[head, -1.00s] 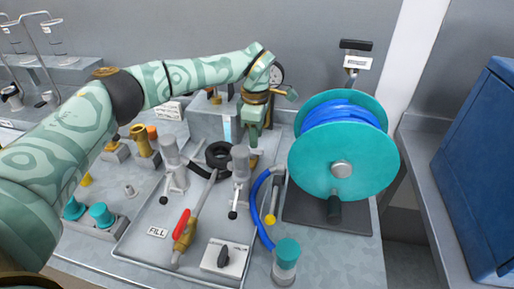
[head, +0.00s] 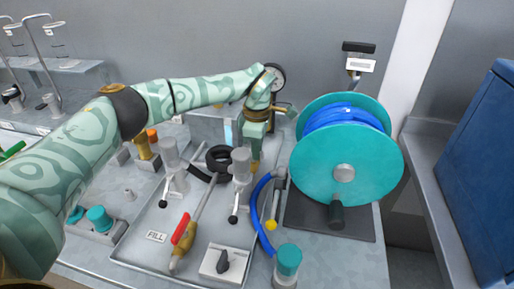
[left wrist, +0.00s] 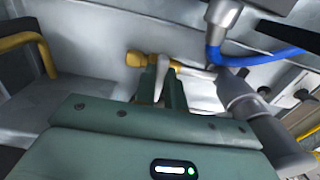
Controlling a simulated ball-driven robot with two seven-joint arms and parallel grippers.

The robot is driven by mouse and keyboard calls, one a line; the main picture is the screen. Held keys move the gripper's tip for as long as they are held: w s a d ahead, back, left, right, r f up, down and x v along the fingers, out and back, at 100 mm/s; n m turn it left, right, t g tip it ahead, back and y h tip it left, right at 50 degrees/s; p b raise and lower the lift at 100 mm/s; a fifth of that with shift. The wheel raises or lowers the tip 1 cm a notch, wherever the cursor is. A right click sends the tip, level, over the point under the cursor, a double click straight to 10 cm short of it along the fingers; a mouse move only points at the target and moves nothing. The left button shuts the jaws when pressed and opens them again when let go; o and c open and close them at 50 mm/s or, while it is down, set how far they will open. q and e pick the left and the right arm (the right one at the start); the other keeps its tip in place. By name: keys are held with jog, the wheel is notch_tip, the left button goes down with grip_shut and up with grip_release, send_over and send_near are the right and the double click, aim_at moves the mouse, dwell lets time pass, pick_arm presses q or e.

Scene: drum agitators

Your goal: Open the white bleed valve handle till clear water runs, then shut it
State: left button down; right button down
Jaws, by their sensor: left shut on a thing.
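My left gripper (head: 255,158) points down at the back of the bench, behind the grey pump-like fittings and left of the hose reel. In the left wrist view its two green fingers (left wrist: 173,92) are shut on the white bleed valve handle (left wrist: 162,72), which stands up between them. A brass valve body (left wrist: 138,59) shows just beyond the fingers. In the head view the gripper hides the handle. I cannot make out running water in either view. My right gripper is not in view.
A teal reel (head: 340,172) with blue hose stands close on the right. A dial gauge (head: 279,76) is behind the wrist. Grey fittings (head: 241,165), a black coil (head: 219,157) and a red-handled valve (head: 183,230) crowd the tray in front. A blue cabinet (head: 475,170) stands far right.

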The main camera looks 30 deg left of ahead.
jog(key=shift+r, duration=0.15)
pick_arm(q)
jog(key=n+p, duration=0.3)
jog(key=shift+w+a+r, duration=0.1)
jog(key=shift+r, duration=0.15)
jog(key=n+p, duration=0.1)
jog(key=n, duration=0.2)
jog(key=n+p, duration=0.2)
jog(key=shift+w+a+n, duration=0.1)
jog(key=shift+w+n, duration=0.1)
jog(key=shift+n, duration=0.2)
jog(key=n+p, duration=0.2)
jog(key=n, duration=0.1)
jog(key=shift+a+f+n, duration=0.1)
jog(key=shift+a+n, duration=0.05)
jog(key=shift+n, duration=0.15)
jog(key=n, duration=0.2)
jog(key=n+p, duration=0.1)
jog(key=n, duration=0.1)
jog(key=shift+a+f+p, duration=0.1)
jog(key=shift+a+p, duration=0.1)
jog(key=shift+p, duration=0.1)
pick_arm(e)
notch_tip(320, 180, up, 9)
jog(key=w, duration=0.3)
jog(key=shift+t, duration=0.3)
pick_arm(q)
jog(key=shift+n, duration=0.3)
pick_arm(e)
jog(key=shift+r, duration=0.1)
